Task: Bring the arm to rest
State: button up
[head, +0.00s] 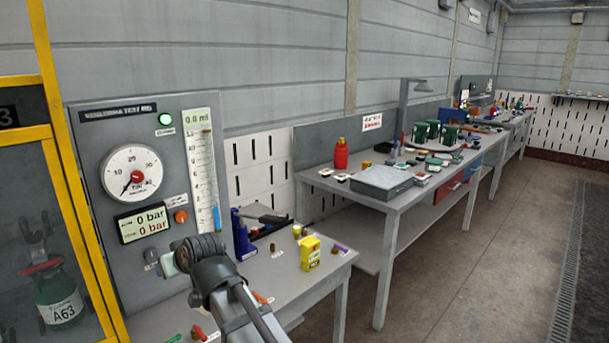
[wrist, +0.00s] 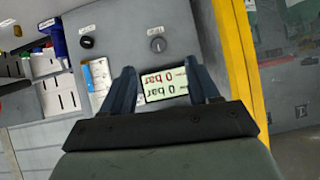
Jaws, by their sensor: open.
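My gripper (wrist: 165,76) is open in the wrist view. Its two dark fingers stand well apart, with nothing seen between them except the panel behind. The pressure display (wrist: 166,84), reading 0 bar, shows mirrored and upside down beyond the fingers. In the head view my arm reaches up from the bottom edge to just in front of the grey test panel (head: 95,135). The fingers cannot be made out there. A green lamp (head: 165,119) is lit.
A yellow-framed cabinet (head: 82,200) stands left. A longer bench (head: 403,205) stands right. The floor (head: 450,270) on the right is clear.

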jog(key=s+d+f+m+g+h, duration=0.1)
jog(key=s+d+f+g+h, duration=0.15)
jog(key=d+f, duration=0.9)
jog(key=s+d+f+m+g+h, duration=0.2)
jog(key=s+d+f+h, duration=0.3)
jog(key=f, duration=1.2)
jog(key=s+d+f+m+g, duration=0.1)
jog(key=s+d+f+g, duration=0.2)
jog(key=d+f, duration=0.95)
jog(key=s+d+f+m+g, duration=0.2)
jog(key=s+d+f+g, duration=0.1)
jog(key=s+d+f, duration=0.6)
jog(key=s+d+f+m+g, duration=0.2)
jog(key=s+d+f+g, duration=0.1)
jog(key=s+d+f, duration=0.7)
jog(key=s+f, duration=0.4)
jog(key=s, duration=0.4)
jog(key=shift+d+m, duration=0.15)
jog(key=shift+m, duration=0.15)
jog(key=shift+g+h, duration=0.25)
jog(key=shift+c, duration=0.3)
